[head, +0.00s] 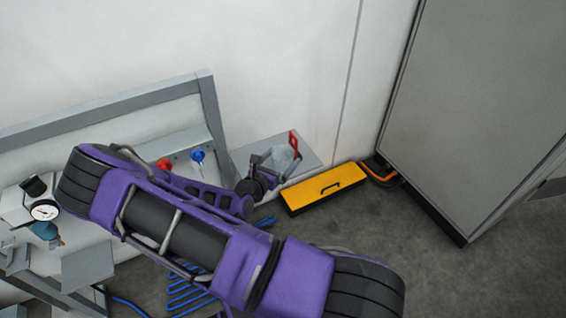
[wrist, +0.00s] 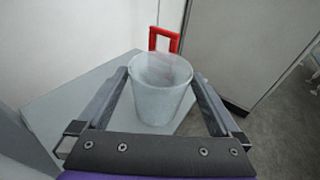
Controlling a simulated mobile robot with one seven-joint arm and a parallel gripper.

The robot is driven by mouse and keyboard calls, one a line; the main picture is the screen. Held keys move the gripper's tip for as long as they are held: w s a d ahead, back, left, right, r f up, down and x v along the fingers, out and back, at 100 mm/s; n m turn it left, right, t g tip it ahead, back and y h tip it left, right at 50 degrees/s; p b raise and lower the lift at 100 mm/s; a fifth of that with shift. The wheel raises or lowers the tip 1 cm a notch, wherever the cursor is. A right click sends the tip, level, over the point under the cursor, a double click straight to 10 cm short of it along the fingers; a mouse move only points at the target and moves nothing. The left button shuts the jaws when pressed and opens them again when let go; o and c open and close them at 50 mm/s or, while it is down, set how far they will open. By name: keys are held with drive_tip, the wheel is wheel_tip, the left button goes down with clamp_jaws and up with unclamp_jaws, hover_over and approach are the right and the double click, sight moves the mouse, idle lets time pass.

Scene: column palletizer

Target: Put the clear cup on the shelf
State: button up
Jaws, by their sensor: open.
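The clear cup (wrist: 158,95) stands upright in the wrist view, on a grey surface that looks like a small shelf (wrist: 62,100). My gripper (wrist: 160,78) is open, with one finger on each side of the cup. I cannot tell whether the fingers touch it. In the head view the cup (head: 283,158) is small and partly hidden by my gripper (head: 276,162) at the grey shelf (head: 310,163) against the wall.
A red handle-shaped object (wrist: 165,38) stands just behind the cup. A yellow case (head: 325,188) lies on the floor in front of the shelf. A tall grey cabinet (head: 480,100) is at right. A workbench with a gauge (head: 44,211) is at left.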

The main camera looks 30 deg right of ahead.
drive_tip(key=shift+w+d+f, duration=0.15)
drive_tip(key=shift+w+d, duration=0.25)
drive_tip(key=shift+d, duration=0.1)
drive_tip(key=c, duration=1.2)
drive_tip(key=shift+c, duration=0.3)
